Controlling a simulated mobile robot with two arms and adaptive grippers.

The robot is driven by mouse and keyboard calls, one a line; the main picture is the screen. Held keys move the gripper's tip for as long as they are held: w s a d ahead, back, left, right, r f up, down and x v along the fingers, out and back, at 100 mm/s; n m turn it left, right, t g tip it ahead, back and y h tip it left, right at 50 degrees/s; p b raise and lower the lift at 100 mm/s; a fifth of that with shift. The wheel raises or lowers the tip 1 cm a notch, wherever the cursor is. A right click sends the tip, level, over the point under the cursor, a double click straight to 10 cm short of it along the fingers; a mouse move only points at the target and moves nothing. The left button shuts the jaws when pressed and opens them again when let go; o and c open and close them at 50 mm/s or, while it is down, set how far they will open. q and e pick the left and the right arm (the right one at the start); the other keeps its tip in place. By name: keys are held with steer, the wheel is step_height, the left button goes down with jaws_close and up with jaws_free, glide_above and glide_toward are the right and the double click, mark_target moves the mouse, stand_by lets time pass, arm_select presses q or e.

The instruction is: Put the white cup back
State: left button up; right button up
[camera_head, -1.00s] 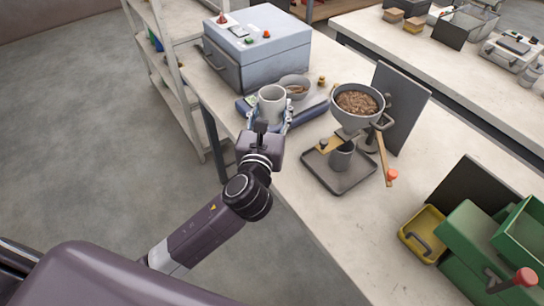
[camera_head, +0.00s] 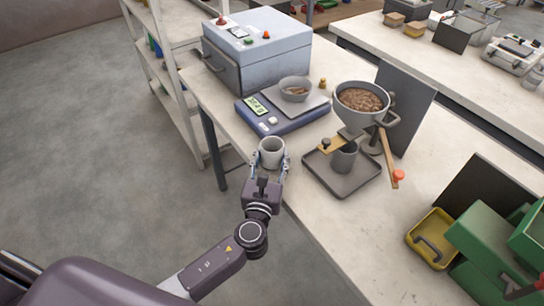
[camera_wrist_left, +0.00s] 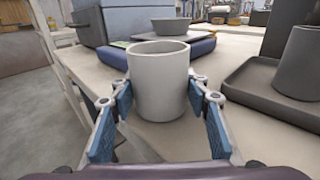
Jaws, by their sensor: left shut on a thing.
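The white cup (camera_head: 271,151) is upright between the fingers of my left gripper (camera_head: 269,168), at the left edge of the bench. In the left wrist view the cup (camera_wrist_left: 159,82) stands between the two blue finger pads, and the gripper is shut on it. Whether its base touches the bench top I cannot tell. Behind it is the blue scale (camera_head: 284,122) with a lit display, which holds a grey bowl (camera_head: 295,88) of pellets. My right gripper is not in view.
A hopper of pellets (camera_head: 361,101) stands over a dark tray (camera_head: 341,184) with a grey cup (camera_head: 345,158). A grey-blue box machine (camera_head: 257,58) is at the back. A yellow bin (camera_head: 432,238) and green machine (camera_head: 490,240) are at right. Bare bench lies in front of the tray.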

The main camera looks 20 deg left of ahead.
arm_select(q)
steer(key=shift+f, duration=0.1)
steer(key=o, duration=1.2)
steer(key=shift+r, duration=0.25)
steer(key=shift+s+f, duration=0.15)
steer(key=shift+s, duration=0.2)
steer(key=s, duration=0.3)
steer(key=s+d+b, duration=0.1)
steer(key=s, duration=0.7)
steer(key=shift+s+d+r, duration=0.15)
steer(key=shift+d+r, duration=0.15)
steer(key=shift+r, duration=0.1)
